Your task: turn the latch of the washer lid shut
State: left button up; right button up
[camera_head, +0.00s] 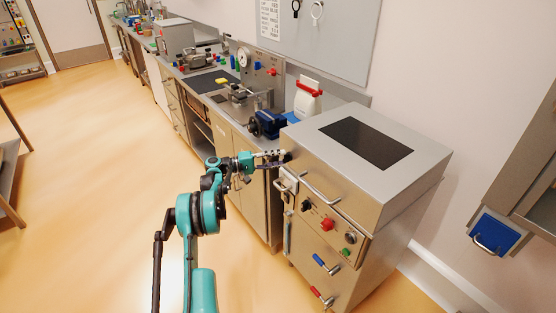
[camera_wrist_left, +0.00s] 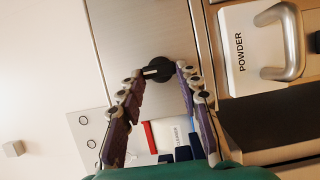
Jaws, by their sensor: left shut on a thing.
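The washer (camera_head: 330,225) is a steel cabinet at the right of the head view. Its lid (camera_head: 412,140), with a dark window, lies flat on top and looks down. My left gripper (camera_head: 283,156) is at the washer's left side, near the top corner. My right gripper is not in view.
A drawer labelled POWDER (camera_wrist_left: 240,45) with a bar handle is close beside the latch. The washer front has a long handle (camera_head: 320,190) and a red knob (camera_head: 327,224). A blue vise (camera_head: 266,124) and a white bottle (camera_head: 306,103) stand on the bench behind. Open floor lies left.

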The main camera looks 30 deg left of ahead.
pick_arm(q)
jog(key=o, duration=1.2)
jog(key=shift+c, duration=0.2)
jog(key=v, duration=1.2)
